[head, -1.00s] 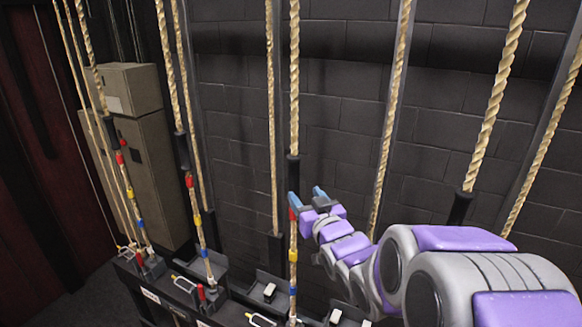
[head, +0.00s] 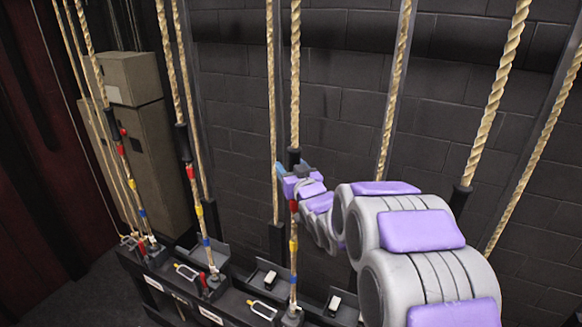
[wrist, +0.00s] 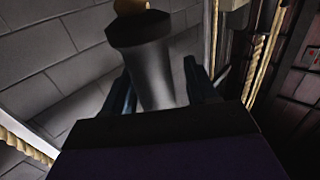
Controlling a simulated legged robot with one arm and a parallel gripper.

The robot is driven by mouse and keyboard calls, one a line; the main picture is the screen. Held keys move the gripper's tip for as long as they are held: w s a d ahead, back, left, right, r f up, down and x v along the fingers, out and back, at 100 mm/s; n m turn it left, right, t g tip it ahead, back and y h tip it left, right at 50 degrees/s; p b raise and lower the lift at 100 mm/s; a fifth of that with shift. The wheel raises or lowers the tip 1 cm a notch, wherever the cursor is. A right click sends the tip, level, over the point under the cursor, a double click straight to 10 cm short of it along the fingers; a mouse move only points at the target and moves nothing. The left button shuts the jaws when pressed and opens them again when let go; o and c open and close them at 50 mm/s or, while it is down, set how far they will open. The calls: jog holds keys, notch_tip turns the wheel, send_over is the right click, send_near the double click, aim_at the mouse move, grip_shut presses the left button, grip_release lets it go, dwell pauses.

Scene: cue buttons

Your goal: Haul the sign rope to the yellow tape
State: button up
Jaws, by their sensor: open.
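A thick tan rope (head: 295,70) hangs at the middle, with a black sleeve (head: 294,158) on it. Below the sleeve the rope carries red tape (head: 293,206), yellow tape (head: 293,244) and blue tape (head: 293,281). My gripper (head: 290,170) is open at the sleeve's height. In the wrist view the black sleeve (wrist: 150,65) stands between the two dark fingers of my gripper (wrist: 163,90), which look apart from it. The labels are too small to read, so I cannot tell which rope is the sign rope.
Other ropes (head: 168,60) with sleeves and tape hang to the left, and more ropes (head: 500,90) hang to the right. A black rail (head: 228,302) with levers and white labels runs below. A beige cabinet (head: 150,160) stands at the left before a dark block wall (head: 345,120).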

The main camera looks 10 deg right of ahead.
jog(key=shift+d+r, duration=0.1)
grip_shut()
dwell(0.5)
